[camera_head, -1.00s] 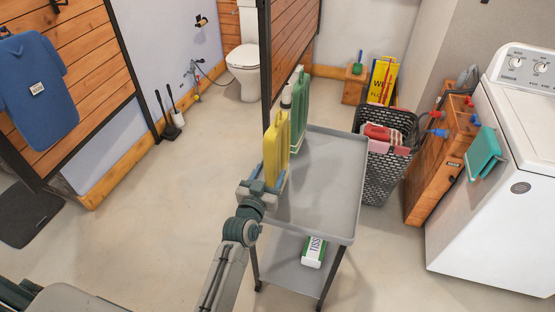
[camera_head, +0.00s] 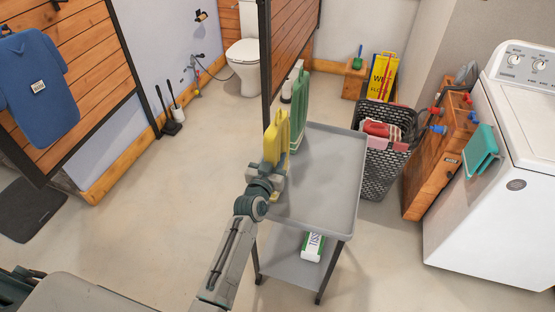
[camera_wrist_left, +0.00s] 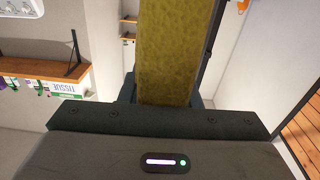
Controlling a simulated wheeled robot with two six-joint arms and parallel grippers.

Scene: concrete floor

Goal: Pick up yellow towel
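The yellow towel (camera_head: 270,145) hangs in the head view at the left end of a grey cart, in front of a green towel (camera_head: 299,110). My left gripper (camera_head: 274,171) is at its lower part. In the left wrist view the yellow towel (camera_wrist_left: 172,50) rises from between the two fingers, which sit close against its sides. The left gripper looks shut on it, with the finger tips partly hidden. My right gripper is not in view.
The grey cart (camera_head: 330,195) has a clear top tray and a tissue box (camera_head: 313,247) on its lower shelf. A dark laundry basket (camera_head: 378,175) stands right of it, then a wooden cabinet (camera_head: 440,160) and a white washer (camera_head: 500,215). A wooden partition (camera_head: 295,40) stands behind the towels.

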